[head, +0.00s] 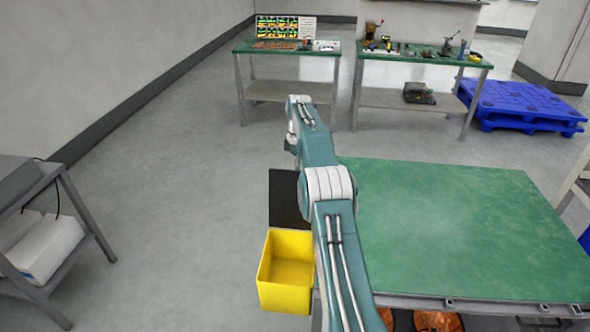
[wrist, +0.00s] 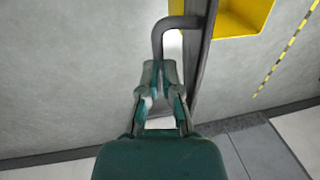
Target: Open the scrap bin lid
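The yellow scrap bin (head: 285,285) stands on the left of the green table, with its open top and empty-looking inside showing. Its dark lid (head: 287,200) is swung back from the opening, on the bin's far side. In the wrist view the lid (wrist: 203,65) shows nearly edge-on, with the yellow bin (wrist: 240,18) at the upper right. A dark bent handle (wrist: 165,32) stands out from the lid. My gripper (wrist: 160,66) has its fingers closed together around the handle's bar. The fingers are hidden in the head view.
The green table (head: 450,230) is bare, right beside the bin. A grey shelf stand (head: 50,175) is at the left. Two equipment benches (head: 290,50) and a blue pallet (head: 520,105) stand at the back. The floor left of the bin is clear.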

